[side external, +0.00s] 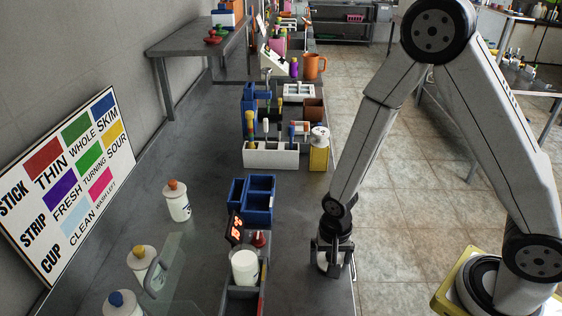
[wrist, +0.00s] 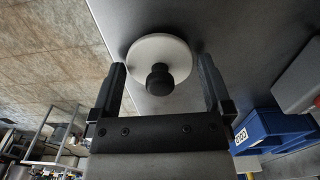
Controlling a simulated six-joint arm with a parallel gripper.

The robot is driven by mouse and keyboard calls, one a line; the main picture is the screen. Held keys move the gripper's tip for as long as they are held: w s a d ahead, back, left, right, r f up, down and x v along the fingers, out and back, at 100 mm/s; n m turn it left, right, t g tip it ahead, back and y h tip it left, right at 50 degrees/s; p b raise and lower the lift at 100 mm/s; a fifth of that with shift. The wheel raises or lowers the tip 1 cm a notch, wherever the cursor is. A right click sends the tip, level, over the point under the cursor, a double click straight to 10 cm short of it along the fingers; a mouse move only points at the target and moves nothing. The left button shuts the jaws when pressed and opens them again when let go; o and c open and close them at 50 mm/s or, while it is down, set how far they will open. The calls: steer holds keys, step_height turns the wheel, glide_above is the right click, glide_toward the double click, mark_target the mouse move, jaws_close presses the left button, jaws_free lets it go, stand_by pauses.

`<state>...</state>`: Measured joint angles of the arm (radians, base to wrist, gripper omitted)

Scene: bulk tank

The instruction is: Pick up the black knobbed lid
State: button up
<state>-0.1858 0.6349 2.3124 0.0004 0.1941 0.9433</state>
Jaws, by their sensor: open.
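The lid (wrist: 150,50) is a pale round disc with a black knob (wrist: 159,80) on top, and it shows in the wrist view on the dark grey bench top. My gripper (wrist: 161,68) is open, with one finger on each side of the knob and nothing held. The knob stands between the fingers with a gap on both sides. In the side view my gripper (side external: 332,262) points down at the right edge of the bench and largely hides the lid.
Blue bins (side external: 259,200) and a white cup (side external: 245,267) stand left of my gripper in the side view. A yellow tin (side external: 319,158) and white rack (side external: 271,155) are farther back. White bottles (side external: 176,201) stand at left. The bench edge drops to a tiled floor.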

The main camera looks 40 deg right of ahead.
steer(key=c, duration=0.9)
steer(key=shift+r, duration=0.1)
steer(key=shift+r, duration=4.9)
steer(key=w+a+r+n, duration=0.2)
steer(key=w+a, duration=0.1)
steer(key=a, duration=0.2)
steer(key=w+a+r+n, duration=0.1)
steer(key=w+a+r, duration=0.1)
steer(key=a, duration=0.4)
steer(key=w+a+r+n, duration=0.2)
steer(key=w+a, duration=0.1)
steer(key=a, duration=0.3)
steer(key=shift+w+a+r+n, duration=0.25)
steer(key=shift+w+r+n, duration=0.05)
steer(key=shift+w+r, duration=0.1)
